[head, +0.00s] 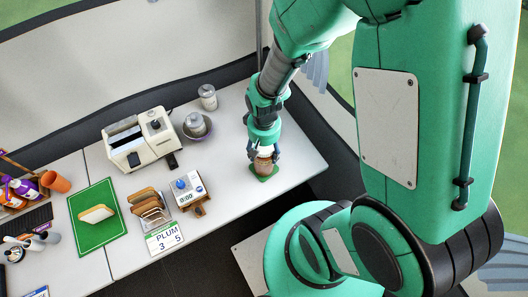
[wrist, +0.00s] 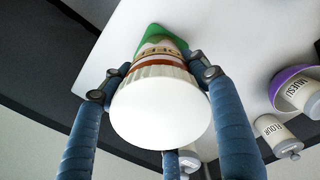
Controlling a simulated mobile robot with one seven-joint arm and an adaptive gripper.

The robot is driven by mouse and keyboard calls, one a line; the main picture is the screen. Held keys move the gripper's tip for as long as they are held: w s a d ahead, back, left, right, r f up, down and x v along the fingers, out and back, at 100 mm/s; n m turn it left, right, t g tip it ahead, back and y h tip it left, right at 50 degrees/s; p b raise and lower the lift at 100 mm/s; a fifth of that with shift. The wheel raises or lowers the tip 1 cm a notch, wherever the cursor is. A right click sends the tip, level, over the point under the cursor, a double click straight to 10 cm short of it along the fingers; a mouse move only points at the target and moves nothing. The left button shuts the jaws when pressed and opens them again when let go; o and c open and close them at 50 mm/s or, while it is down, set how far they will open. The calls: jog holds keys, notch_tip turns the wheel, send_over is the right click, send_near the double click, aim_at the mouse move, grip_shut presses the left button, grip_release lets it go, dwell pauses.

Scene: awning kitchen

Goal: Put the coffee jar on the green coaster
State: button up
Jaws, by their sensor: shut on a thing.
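The coffee jar (head: 264,165) is in my gripper (head: 264,153), near the right end of the counter in the head view. In the wrist view my gripper (wrist: 153,80) has a finger on each side of the jar, and its white lid (wrist: 160,115) faces the camera. The green coaster (head: 262,177) lies under the jar in the head view, and a part of it (wrist: 150,34) shows past the jar in the wrist view. The jar looks upright over the coaster. I cannot tell whether its base touches the coaster.
A jar in a purple bowl (head: 209,129) and another white jar (head: 208,97) stand to the left. The counter's (head: 300,160) right end is clear.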

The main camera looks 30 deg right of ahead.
jog(key=shift+f, duration=0.1)
jog(key=o, duration=1.7)
notch_tip(320, 180, up, 12)
jog(key=p, duration=0.3)
jog(key=shift+r, duration=0.2)
jog(key=shift+w+r, duration=0.1)
jog(key=shift+r, duration=0.1)
jog(key=s+a+r+t, duration=0.1)
jog(key=s+r+t, duration=0.1)
jog(key=r, duration=0.7)
jog(key=s+a+r+t, duration=0.1)
jog(key=s+r, duration=0.2)
jog(key=r, duration=0.6)
jog(key=s+a+r+n+t, duration=0.1)
jog(key=s+r+t, duration=0.1)
jog(key=r, duration=0.8)
jog(key=shift+s+t, duration=0.2)
jog(key=shift+t, duration=0.1)
